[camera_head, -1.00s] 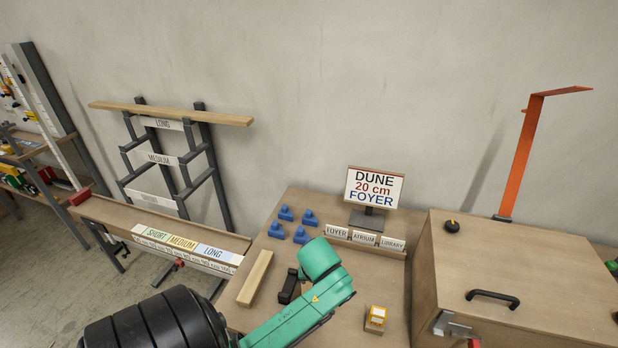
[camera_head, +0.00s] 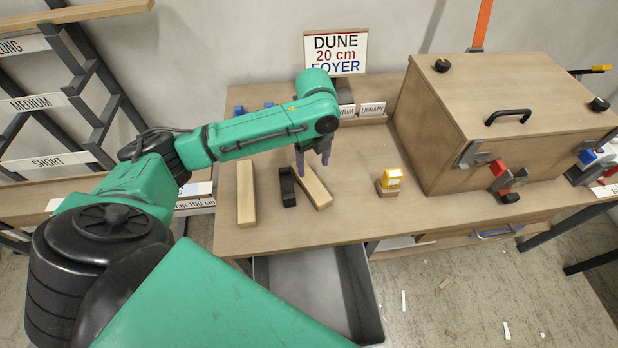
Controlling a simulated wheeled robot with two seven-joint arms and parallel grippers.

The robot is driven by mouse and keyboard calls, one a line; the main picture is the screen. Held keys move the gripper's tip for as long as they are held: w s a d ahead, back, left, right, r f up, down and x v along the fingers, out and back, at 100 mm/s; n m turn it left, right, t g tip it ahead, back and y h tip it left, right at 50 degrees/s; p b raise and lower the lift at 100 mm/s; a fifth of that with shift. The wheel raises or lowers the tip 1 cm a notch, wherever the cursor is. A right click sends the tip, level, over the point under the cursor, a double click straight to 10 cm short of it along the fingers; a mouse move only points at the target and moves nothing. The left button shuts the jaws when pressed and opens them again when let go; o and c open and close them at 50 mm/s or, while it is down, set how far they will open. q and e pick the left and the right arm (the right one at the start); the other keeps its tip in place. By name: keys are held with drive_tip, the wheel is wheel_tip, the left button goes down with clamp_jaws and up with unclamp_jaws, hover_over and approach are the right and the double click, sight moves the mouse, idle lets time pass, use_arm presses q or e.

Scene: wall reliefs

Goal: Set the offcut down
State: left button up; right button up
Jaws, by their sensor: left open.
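A light wooden piece, seemingly the offcut (camera_head: 313,190), lies at a slant on the bench top in the head view. My left gripper (camera_head: 314,164) points down at its far end with its two purple-grey fingers apart. I cannot tell whether the fingers touch the wood. A second light wooden bar (camera_head: 246,196) lies to the left, and a small black block (camera_head: 287,188) sits between the two pieces. My left arm comes in from the left and covers part of the bench's back. My right gripper is not in view.
A sign (camera_head: 336,52) reading DUNE 20 cm FOYER stands at the back. A grey bin (camera_head: 362,300) is below the bench's front edge. Bench near the yellow item is clear.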

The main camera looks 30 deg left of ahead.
sight(310, 180)
use_arm(q)
drive_tip(key=f, duration=0.8)
drive_tip(key=shift+s+a, duration=0.1)
drive_tip(key=shift+a, duration=0.25)
drive_tip(key=shift+r, duration=0.1)
drive_tip(key=c, duration=1)
clamp_jaws()
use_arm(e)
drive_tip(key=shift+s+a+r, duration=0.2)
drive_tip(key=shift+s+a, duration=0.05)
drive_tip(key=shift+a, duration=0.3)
